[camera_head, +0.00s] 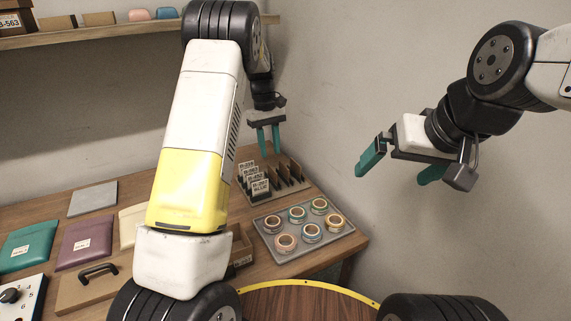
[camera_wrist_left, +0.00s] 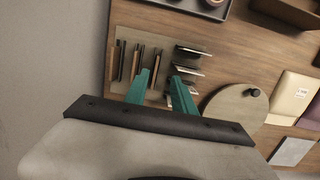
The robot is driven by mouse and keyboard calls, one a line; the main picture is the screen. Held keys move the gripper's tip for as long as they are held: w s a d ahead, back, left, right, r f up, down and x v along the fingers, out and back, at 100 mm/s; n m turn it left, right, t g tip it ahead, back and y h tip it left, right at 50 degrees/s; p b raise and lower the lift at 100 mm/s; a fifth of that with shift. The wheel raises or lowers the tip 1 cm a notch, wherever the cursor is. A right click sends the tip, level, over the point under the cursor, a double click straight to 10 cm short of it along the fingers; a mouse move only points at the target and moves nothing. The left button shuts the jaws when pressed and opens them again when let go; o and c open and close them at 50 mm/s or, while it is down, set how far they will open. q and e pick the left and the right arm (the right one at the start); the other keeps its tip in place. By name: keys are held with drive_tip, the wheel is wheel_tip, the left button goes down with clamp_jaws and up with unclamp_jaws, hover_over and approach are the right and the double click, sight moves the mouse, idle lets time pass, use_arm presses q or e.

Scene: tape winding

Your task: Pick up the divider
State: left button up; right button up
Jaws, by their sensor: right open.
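Which one the task means I cannot tell. My left gripper (camera_head: 269,151) points down above the rack, behind the labelled dividers. Its green fingers are apart with nothing between them. In the left wrist view the fingers (camera_wrist_left: 162,78) reach over the rack (camera_wrist_left: 120,31), and the dividers (camera_wrist_left: 190,71) show edge-on to the right of the fingertips. My right gripper (camera_head: 398,170) is open and empty in the air at the right, away from the table.
A grey tray (camera_head: 262,212) with several tape rolls lies in front of the rack. Folders (camera_head: 28,247), a grey plate (camera_head: 92,199) and a handled board (camera_head: 70,294) lie at the left. A shelf (camera_head: 110,33) with boxes runs above. Walls stand behind and to the right.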

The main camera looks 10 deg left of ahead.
sight(272, 169)
use_arm(q)
drive_tip(key=shift+w+d+f, duration=0.3)
drive_tip(key=shift+w+f, duration=0.25)
drive_tip(key=shift+f, duration=0.3)
wheel_tip(272, 169, down, 2)
drive_tip(key=shift+s+d+f, duration=0.1)
drive_tip(key=shift+f, duration=0.15)
wheel_tip(272, 169, down, 5)
clamp_jaws()
